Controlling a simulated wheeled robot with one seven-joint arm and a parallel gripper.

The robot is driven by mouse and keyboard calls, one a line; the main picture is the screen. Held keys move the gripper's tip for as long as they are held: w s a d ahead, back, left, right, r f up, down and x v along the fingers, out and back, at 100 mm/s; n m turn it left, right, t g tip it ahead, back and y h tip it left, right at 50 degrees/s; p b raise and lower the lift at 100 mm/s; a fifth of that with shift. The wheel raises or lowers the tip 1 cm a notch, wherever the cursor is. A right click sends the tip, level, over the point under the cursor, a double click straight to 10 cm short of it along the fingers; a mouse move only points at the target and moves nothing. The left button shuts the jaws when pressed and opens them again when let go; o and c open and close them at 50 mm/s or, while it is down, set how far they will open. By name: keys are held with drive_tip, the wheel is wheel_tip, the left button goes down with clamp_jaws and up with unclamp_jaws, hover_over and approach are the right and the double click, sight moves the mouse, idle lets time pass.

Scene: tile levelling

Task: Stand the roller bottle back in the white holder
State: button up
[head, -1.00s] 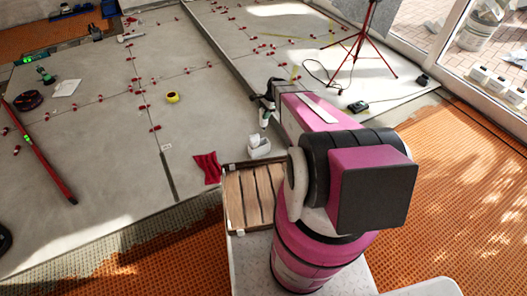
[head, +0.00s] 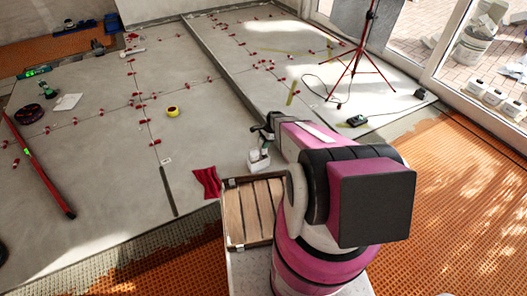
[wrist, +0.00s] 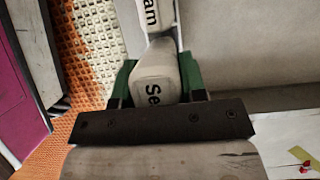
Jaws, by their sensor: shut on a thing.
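My gripper (head: 266,131) is shut on the white roller bottle. In the wrist view its green fingers grip the sides of the bottle (wrist: 155,85), which shows dark letters "Se". A further white part with the letters "am" shows just beyond it. The white holder (head: 258,163) stands on the floor beside the wooden tray in the head view. The bottle is at or just above the holder's top. I cannot tell whether its lower end is inside, because the bottle is small and partly hidden by the gripper.
A slatted wooden tray (head: 252,213) lies just in front of the holder. A red cloth (head: 207,182) lies left of it. A yellow tape roll (head: 172,112) and a red tripod (head: 360,62) are farther off. Red tile clips dot the grey floor.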

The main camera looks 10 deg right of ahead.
drive_tip(key=shift+f, duration=3.2)
drive_tip(key=o, duration=0.9)
drive_tip(key=v, duration=1.1)
drive_tip(key=s+a+r+n+h, duration=0.2)
drive_tip(key=s+r+n, duration=0.5)
drive_tip(key=s+r, duration=0.4)
drive_tip(key=s+a+r+n+t+h, duration=0.1)
drive_tip(key=s+r+n, duration=0.6)
drive_tip(key=r, duration=1.2)
drive_tip(key=s+a+h, duration=0.1)
drive_tip(key=s, duration=0.3)
drive_tip(key=shift+s, duration=0.3)
drive_tip(key=shift+f, duration=0.1)
